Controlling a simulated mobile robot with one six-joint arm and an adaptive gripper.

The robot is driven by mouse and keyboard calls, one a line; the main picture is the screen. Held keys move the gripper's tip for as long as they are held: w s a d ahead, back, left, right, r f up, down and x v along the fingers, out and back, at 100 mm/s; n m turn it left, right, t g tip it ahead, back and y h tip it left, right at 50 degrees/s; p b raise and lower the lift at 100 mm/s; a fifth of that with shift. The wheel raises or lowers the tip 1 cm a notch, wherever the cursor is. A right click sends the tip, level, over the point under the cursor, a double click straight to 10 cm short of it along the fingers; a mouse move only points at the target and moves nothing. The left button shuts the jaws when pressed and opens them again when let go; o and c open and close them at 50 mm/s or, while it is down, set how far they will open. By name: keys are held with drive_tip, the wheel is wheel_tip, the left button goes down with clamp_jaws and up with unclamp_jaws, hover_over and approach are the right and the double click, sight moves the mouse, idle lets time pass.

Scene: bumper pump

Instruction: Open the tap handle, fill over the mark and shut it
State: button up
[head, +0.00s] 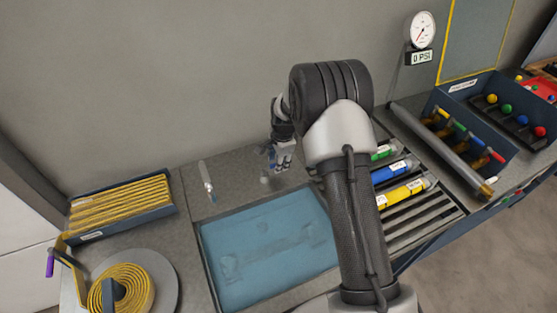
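My gripper (281,168) points down above the grey counter, just behind the far edge of the blue water basin (207,262). A small bluish thing (271,155) shows at its left side; I cannot tell whether the fingers hold it or stand beside it. A small pale round thing (265,180) lies at the counter below the fingers. A slim clear and white upright piece with a blue lower part (208,184) stands behind the basin, left of my gripper. I cannot make out which piece is the tap handle, and no fill mark is readable.
A tray of yellow rods (122,207) and a yellow coil (122,290) are at left. Blue (392,172) and yellow (404,192) cylinders lie in a slotted rack at right, beside a long grey tube (440,150). A wall gauge (420,30) has a "0 PSI" label.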

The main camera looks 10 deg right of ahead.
drive_tip(key=shift+r, duration=0.1)
wheel_tip(320, 180, up, 12)
drive_tip(key=s, duration=0.2)
drive_tip(key=shift+s+d+f, duration=0.2)
drive_tip(key=shift+d, duration=0.05)
idle(1.0)
